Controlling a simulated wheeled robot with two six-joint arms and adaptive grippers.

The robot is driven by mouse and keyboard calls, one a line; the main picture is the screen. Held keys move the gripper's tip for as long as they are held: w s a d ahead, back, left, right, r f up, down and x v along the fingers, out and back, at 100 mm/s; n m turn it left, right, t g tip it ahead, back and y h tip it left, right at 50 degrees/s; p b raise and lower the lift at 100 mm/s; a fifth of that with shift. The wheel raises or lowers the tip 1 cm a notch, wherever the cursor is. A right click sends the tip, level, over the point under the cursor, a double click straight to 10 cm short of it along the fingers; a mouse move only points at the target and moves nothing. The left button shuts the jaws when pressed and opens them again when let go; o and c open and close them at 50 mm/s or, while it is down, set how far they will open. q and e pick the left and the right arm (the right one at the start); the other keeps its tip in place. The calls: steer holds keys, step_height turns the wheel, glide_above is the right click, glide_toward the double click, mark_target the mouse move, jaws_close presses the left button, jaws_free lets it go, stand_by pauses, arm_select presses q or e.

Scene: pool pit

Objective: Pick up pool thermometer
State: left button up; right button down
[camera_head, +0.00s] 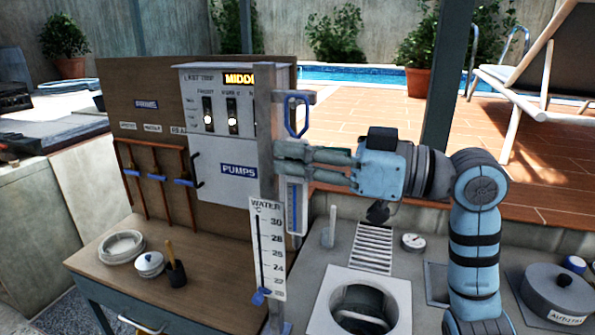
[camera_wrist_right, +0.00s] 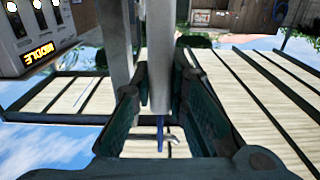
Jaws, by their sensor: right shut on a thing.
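The pool thermometer (camera_head: 298,208) is a slim upright pale body with a blue strip and a blue loop (camera_head: 297,114) at its top. It stands beside a grey post (camera_head: 265,130), under a short arm at the post's top. My right gripper (camera_head: 288,160) reaches in from the right and is shut on it just below the loop. The fingers hide that part. In the right wrist view the picture is upside down; the pale body (camera_wrist_right: 159,60) lies between the fingers, with blue at its lower end. I cannot tell whether the loop still hangs on the post. My left gripper is not in view.
A white WATER scale board (camera_head: 268,250) stands close below the gripper. The pump control panel (camera_head: 222,130) is behind the post. A wooden counter (camera_head: 150,265) holds small dishes. A round skimmer opening (camera_head: 362,305), a gauge (camera_head: 413,241) and a lidded pot (camera_head: 557,290) lie lower right.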

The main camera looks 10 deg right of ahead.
steer(key=shift+r, duration=0.7)
steer(key=s+a+b, duration=0.5)
steer(key=s+b, duration=0.1)
steer(key=s, duration=0.1)
steer(key=s+a+b, duration=0.4)
steer(key=s+b, duration=0.2)
steer(key=s, duration=0.2)
steer(key=shift+s+a, duration=0.15)
steer(key=shift+a, duration=0.2)
